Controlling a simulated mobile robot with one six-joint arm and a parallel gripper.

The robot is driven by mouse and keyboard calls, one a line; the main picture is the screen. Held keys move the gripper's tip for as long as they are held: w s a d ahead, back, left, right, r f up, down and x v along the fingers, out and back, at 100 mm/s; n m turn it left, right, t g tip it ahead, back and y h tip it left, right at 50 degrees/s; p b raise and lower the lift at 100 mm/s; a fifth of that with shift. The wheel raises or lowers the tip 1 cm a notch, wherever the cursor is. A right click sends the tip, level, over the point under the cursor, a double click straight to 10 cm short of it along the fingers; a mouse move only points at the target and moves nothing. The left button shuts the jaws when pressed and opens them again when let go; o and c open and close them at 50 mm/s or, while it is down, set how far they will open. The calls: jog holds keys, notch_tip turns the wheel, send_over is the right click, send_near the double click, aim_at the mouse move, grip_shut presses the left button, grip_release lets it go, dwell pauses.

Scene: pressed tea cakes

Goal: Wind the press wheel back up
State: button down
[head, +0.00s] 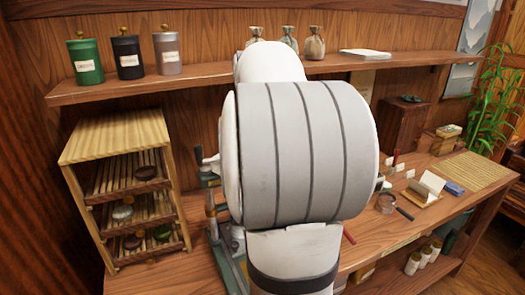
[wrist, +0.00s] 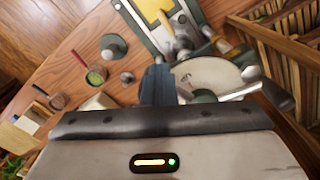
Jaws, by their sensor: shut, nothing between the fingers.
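The green and grey press is mostly hidden behind my arm in the head view; a post (head: 211,222) and a pale-knobbed handle end (head: 199,156) show at its left. In the wrist view the press base (wrist: 190,18) is at the top, with a yellow piece on it. Below it are a large pale round part (wrist: 207,70) and a bar with a pale knob (wrist: 251,73), seemingly the wheel's handle. My gripper (wrist: 158,72) is shut and empty, just left of the round part. I cannot tell whether it touches. In the head view the gripper is hidden.
A slatted rack (head: 120,160) holding dark cakes stands left of the press, close by on the right in the wrist view (wrist: 275,45). Several small bowls and tools, including a bowl of green matter (wrist: 96,75), lie on the bench. A shelf (head: 200,83) with canisters runs above.

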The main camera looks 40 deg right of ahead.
jog(key=shift+d, duration=0.1)
jog(key=shift+d+r+p, duration=0.1)
jog(key=shift+d+p, duration=0.35)
jog(key=shift+d, duration=1.25)
jog(key=shift+p, duration=0.35)
jog(key=shift+w+d+p, duration=0.35)
jog(key=shift+d+p, duration=0.15)
jog(key=shift+d, duration=0.3)
jog(key=shift+w+d+p, duration=0.35)
jog(key=shift+d+p, duration=0.1)
jog(key=shift+d, duration=0.35)
jog(key=shift+w+d, duration=0.1)
jog(key=shift+d, duration=0.05)
